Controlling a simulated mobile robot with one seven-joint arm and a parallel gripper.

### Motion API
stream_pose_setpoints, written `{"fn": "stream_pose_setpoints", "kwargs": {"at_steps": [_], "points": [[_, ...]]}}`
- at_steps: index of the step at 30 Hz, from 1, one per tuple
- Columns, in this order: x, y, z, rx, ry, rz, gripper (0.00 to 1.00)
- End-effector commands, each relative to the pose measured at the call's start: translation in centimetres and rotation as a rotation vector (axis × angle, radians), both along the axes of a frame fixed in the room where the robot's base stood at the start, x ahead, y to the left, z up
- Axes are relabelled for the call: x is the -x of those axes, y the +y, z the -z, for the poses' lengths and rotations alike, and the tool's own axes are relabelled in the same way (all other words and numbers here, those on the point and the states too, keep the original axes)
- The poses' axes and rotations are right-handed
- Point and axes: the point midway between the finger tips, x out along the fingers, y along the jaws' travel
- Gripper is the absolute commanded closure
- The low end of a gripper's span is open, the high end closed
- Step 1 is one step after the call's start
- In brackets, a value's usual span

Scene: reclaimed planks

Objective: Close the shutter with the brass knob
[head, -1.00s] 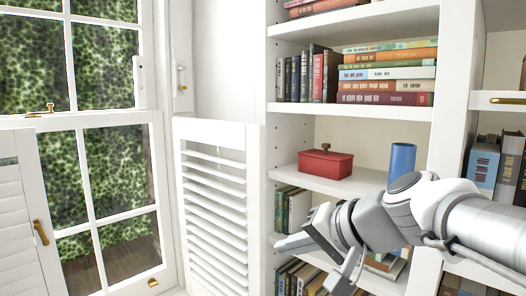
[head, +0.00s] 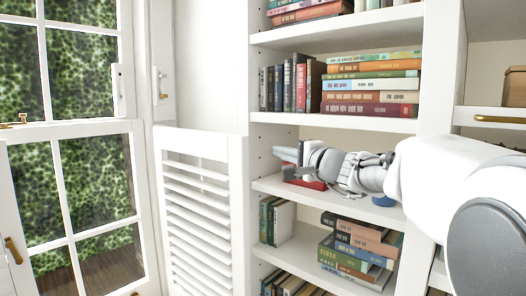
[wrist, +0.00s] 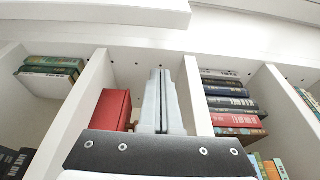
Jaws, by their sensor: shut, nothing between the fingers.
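A white louvred shutter (head: 202,215) stands angled out between the window and the bookcase in the head view; no knob shows on its visible face. At the left edge, a sliver of another white panel carries an elongated brass pull (head: 13,250); most of that panel is out of frame. I cannot make out a round brass knob on either. My gripper (head: 284,154) is shut and empty, pointing left at the bookcase's middle shelf, right of the louvred shutter and apart from it. Its shut fingers also show in the wrist view (wrist: 160,78).
A red box (head: 308,184) on the middle shelf is partly hidden behind my gripper; a red thing (wrist: 112,108) beside the fingers in the wrist view looks like it. A blue cylinder (head: 384,201) is mostly hidden by my arm. Stacked books (head: 370,83) fill the shelf above.

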Motion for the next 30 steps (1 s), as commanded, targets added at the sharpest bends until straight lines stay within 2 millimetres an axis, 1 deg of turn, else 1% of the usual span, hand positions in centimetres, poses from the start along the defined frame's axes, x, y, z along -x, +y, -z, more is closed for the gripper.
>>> {"fn": "stream_pose_setpoints", "kwargs": {"at_steps": [1, 3, 12, 15, 19, 24, 30], "points": [[-0.9, 0.6, -0.1, 0.001, 0.003, -0.002, 1.0], [-2.1, 1.3, -0.1, 0.001, 0.003, -0.004, 1.0], [-6.8, 3.7, -0.2, 0.001, 0.002, -0.004, 1.0], [-5.2, 4.9, -0.2, -0.001, 0.0, -0.004, 1.0], [-4.1, 5.8, -0.1, 0.001, 0.0, -0.004, 1.0], [-3.6, 6.2, 0.0, 0.001, 0.0, -0.002, 1.0], [-3.6, 6.3, 0.0, 0.001, 0.0, -0.002, 1.0]]}}
